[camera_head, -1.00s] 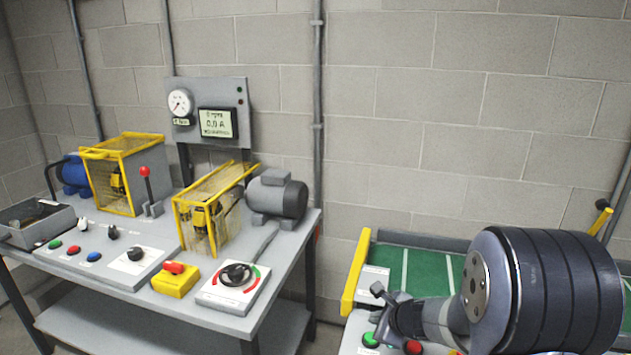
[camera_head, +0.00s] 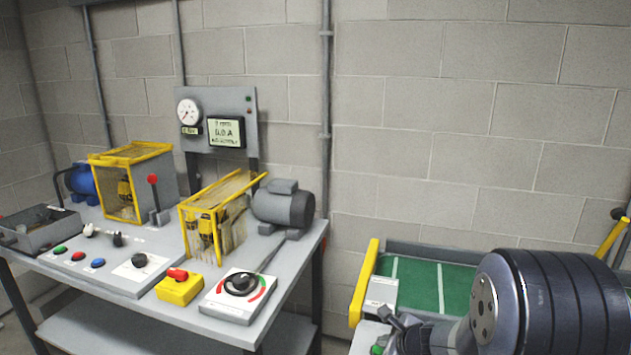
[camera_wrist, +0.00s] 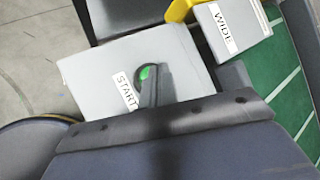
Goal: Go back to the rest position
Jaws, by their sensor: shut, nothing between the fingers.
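My gripper (camera_head: 392,325) is at the lower right of the head view, by the near left end of the green-topped conveyor (camera_head: 424,283). My own dark wrist link covers much of that corner. In the wrist view, my gripper (camera_wrist: 155,75) is shut and empty. Its fingers lie in line with a green button (camera_wrist: 146,73) on a grey panel (camera_wrist: 85,70) labelled START and partly cover it. I cannot tell whether they touch it.
A grey workbench (camera_head: 95,335) on the left carries a motor (camera_head: 284,208), yellow guards, a red-knobbed lever (camera_head: 153,193), buttons and a yellow switch box (camera_head: 180,289). A box labelled WIDE (camera_wrist: 222,30) sits beside the conveyor belt. A block wall stands behind.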

